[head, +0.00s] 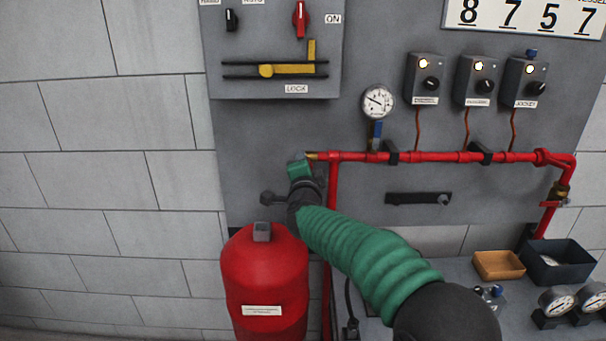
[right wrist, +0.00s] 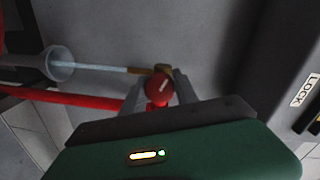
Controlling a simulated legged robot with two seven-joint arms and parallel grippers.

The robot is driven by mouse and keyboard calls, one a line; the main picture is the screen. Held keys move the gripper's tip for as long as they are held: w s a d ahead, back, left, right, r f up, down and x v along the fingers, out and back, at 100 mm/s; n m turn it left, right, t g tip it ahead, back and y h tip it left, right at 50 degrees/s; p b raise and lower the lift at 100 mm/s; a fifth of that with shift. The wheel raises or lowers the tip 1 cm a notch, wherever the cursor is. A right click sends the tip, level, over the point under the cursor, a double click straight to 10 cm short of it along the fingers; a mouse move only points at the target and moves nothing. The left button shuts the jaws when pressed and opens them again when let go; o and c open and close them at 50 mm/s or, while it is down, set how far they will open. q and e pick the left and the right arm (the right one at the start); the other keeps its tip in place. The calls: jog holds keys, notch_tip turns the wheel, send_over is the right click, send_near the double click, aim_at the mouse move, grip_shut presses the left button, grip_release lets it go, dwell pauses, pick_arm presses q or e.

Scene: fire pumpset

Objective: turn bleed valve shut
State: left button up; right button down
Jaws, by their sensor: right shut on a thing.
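The bleed valve shows in the right wrist view as a round red knob (right wrist: 158,92) with a pale mark, beside a brass fitting (right wrist: 163,70). My right gripper (right wrist: 160,98) has its two grey fingers on either side of the knob and is shut on it. A thin pale blue stream (right wrist: 105,68) runs from the brass fitting to a pale funnel (right wrist: 59,64). In the head view my right gripper (head: 301,167) is at the left end of the red pipe (head: 440,157). It hides the knob there. My left gripper is not in view.
A red cylinder (head: 264,275) stands just below my right gripper. A gauge (head: 378,101) and several switch boxes (head: 424,80) are on the panel at right. A lock panel (head: 270,45) is above. A shelf with an orange tray (head: 499,265) and dark bin (head: 558,262) is lower right.

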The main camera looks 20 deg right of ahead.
jog(key=m+b, duration=0.2)
jog(key=m, duration=0.1)
jog(key=shift+d+f+m+b, duration=0.1)
jog(key=shift+f+m+b, duration=0.2)
jog(key=shift+f+b, duration=0.05)
jog(key=m+b, duration=0.2)
jog(key=m, duration=0.1)
jog(key=shift+f+y+b, duration=0.15)
jog(key=shift+y+b, duration=0.15)
jog(key=shift+b, duration=0.05)
jog(key=m+b, duration=0.2)
jog(key=m, duration=0.1)
jog(key=shift+m+y+b, duration=0.3)
jog(key=shift+m+b, duration=0.55)
jog(key=shift+m, duration=0.25)
jog(key=c, duration=1.2)
grip_release()
jog(key=shift+o, duration=1.3)
jog(key=shift+t, duration=0.3)
jog(key=shift+r, duration=0.2)
